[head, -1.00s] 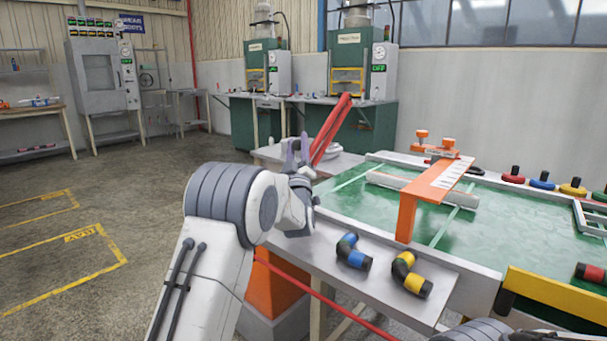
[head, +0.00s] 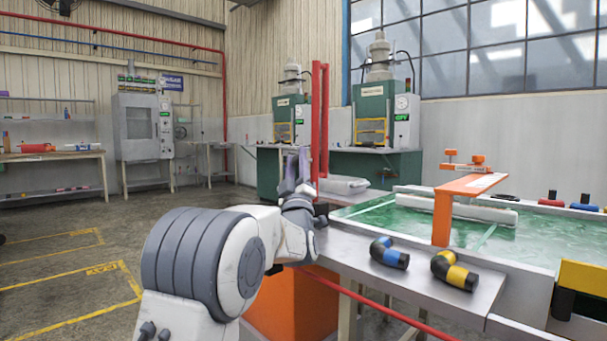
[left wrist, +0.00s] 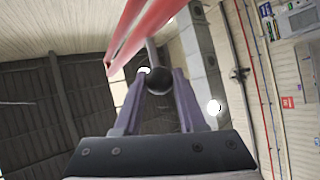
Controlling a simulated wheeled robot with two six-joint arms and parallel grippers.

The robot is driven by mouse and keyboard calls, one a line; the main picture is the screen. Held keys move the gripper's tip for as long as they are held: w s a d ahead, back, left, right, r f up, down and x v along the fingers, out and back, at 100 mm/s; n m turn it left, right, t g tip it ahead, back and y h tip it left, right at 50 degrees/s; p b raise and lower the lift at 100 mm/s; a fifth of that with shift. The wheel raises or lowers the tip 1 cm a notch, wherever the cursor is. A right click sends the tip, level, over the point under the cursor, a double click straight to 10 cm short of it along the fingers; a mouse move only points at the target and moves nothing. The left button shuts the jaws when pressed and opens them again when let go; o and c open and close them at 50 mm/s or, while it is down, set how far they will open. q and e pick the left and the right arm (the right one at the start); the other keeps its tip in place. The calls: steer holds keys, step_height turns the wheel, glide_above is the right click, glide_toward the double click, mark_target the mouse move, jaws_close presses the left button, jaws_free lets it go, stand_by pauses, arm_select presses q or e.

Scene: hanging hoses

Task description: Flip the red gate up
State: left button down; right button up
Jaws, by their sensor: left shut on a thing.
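The red gate (head: 320,130) is a pair of long parallel red bars. It stands about upright at the near left end of the green-topped table. In the left wrist view the gate (left wrist: 150,22) crosses the top, with a rod ending in a black ball knob (left wrist: 157,80). My left gripper (head: 298,160) is beside the gate's lower part. In the left wrist view its purple fingers (left wrist: 158,85) are on either side of the knob, shut on it. My right gripper is not in view.
The green table (head: 480,240) spans the right side, with an orange bracket (head: 443,215) over it. A blue-banded elbow (head: 389,253) and a yellow-banded elbow (head: 455,270) lie on its grey front ledge. Open floor lies left.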

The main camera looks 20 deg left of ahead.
arm_select(q)
steer(key=shift+s+a+f+b, duration=0.5)
steer(key=shift+s+f+b, duration=0.1)
steer(key=shift+b, duration=0.1)
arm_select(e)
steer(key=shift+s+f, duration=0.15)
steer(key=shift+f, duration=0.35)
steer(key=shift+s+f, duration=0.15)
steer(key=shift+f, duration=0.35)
arm_select(q)
steer(key=c, duration=0.5)
jaws_free()
steer(key=shift+f, duration=0.1)
steer(key=shift+d, duration=0.1)
steer(key=s+d+p, duration=0.3)
steer(key=s+d, duration=0.2)
steer(key=s, duration=0.7)
steer(key=shift+f, duration=0.3)
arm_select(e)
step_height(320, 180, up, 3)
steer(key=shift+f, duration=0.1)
arm_select(q)
steer(key=shift+d, duration=0.1)
